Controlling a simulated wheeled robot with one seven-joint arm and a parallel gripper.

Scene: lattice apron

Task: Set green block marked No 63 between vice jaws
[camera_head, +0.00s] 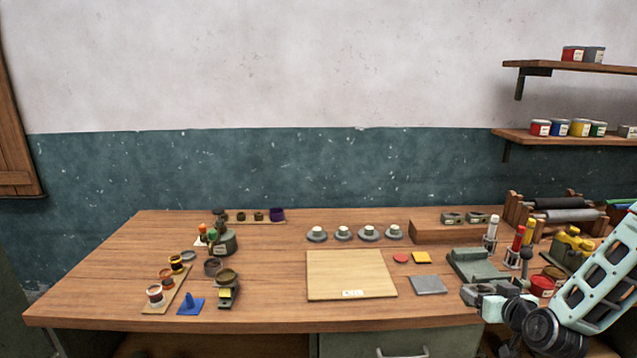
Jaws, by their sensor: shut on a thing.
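My gripper (478,294) is at the front right of the bench, at the end of my pale green arm. It is shut on a small greenish block that is mostly hidden by the gripper; no No 63 mark can be read. A grey-green vice-like body (476,263) sits on the bench just behind my gripper. Its jaws and the gap between them are too small to make out. I cannot tell whether the block touches the vice.
A pale wooden board (350,272) lies mid-bench, with a grey square plate (428,285) to its right. Red and white tubes stand behind the vice, near a roller rack (560,214). A yellow machine (575,245) stands at right. The bench's left-centre has free room.

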